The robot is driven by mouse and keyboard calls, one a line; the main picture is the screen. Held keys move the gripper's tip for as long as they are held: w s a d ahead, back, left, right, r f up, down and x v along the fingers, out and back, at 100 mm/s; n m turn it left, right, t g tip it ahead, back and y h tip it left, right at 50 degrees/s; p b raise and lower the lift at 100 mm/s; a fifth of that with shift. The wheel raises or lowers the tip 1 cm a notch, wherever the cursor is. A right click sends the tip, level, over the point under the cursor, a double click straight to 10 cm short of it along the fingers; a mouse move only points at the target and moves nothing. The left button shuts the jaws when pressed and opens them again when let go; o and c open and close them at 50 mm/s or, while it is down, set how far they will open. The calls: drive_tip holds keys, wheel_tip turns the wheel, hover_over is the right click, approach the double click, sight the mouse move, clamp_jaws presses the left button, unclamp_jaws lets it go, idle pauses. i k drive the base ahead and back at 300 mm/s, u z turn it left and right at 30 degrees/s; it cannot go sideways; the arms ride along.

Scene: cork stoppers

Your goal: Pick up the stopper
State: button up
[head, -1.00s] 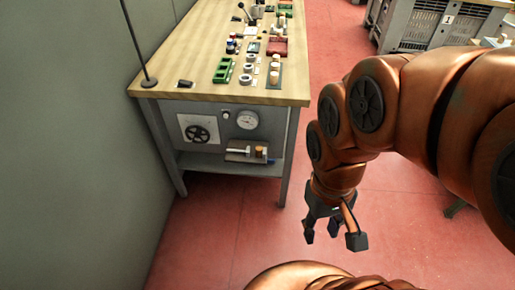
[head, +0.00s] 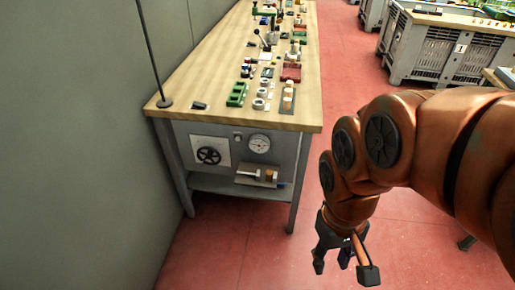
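Small tan pieces that look like cork stoppers (head: 288,91) stand in a row on a dark strip near the right edge of the workbench top (head: 215,112). They are too small to tell apart clearly. A tan, cork-like piece (head: 269,175) also shows on a small board on the shelf under the bench. My gripper (head: 344,269) hangs at the lower right, fingers pointing down and spread apart. It is open and empty, over the red floor to the right of the bench, clear of the stoppers.
A green tray (head: 237,94), white rings (head: 260,98) and a red tray (head: 291,72) share the bench top. A thin dark pole (head: 152,60) stands at its left corner by the grey wall (head: 70,150). Grey crates (head: 440,50) stand at the back right. Red floor lies between.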

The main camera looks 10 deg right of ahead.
sight(269, 173)
drive_tip(key=u, duration=3)
drive_tip(key=k, duration=0.7)
drive_tip(key=z, duration=1.7)
